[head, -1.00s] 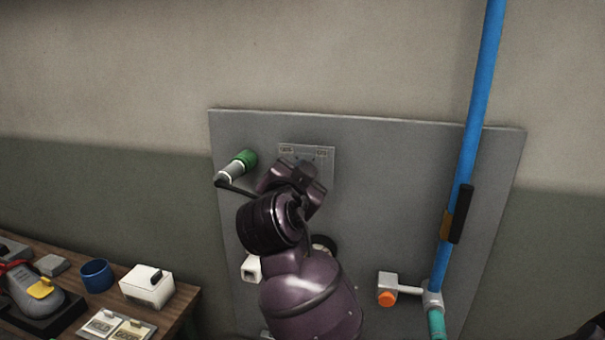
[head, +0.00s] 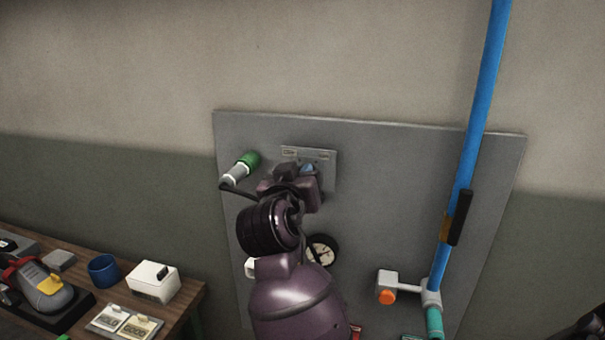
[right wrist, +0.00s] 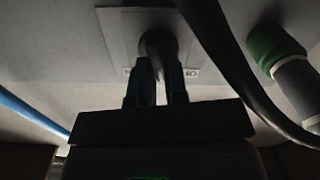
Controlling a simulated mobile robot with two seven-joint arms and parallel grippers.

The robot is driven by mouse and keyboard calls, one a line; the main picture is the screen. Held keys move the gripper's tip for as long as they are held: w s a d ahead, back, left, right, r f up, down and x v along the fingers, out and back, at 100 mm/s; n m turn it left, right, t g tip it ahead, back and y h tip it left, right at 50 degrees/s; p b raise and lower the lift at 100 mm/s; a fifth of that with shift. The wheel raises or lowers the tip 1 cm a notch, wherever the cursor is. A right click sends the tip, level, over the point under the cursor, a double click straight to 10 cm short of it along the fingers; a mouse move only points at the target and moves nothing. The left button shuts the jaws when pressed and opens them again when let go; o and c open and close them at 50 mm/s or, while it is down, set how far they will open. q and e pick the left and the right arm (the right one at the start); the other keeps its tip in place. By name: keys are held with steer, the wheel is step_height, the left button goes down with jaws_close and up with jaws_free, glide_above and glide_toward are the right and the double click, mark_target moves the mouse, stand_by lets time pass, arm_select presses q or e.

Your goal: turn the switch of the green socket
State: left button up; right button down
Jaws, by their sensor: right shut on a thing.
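The green socket (head: 250,159) is on the grey panel at upper left, with a grey and white plug (head: 238,172) at it and a black cable running from the plug. It also shows at the right of the right wrist view (right wrist: 272,50). A pale switch plate (head: 325,158) with small labels is right of it. In the right wrist view, my right gripper (right wrist: 156,72) is shut on the dark switch knob (right wrist: 157,42) in front of the plate. In the head view my wrist hides the knob. My left gripper is not in view.
A gauge (head: 322,250) is below the switch plate. A blue pipe (head: 480,100) with a dark grip runs down the panel's right side, beside an orange-ended valve (head: 387,297). A wooden table (head: 190,300) at lower left holds a blue cup (head: 103,270) and a white box (head: 153,282).

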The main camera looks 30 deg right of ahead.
steer(key=shift+w+a+n, duration=0.1)
steer(key=shift+w+n, duration=0.05)
steer(key=shift+n, duration=2.05)
steer(key=c, duration=1.1)
jaws_free()
steer(key=shift+c, duration=0.2)
steer(key=shift+a+f, duration=0.1)
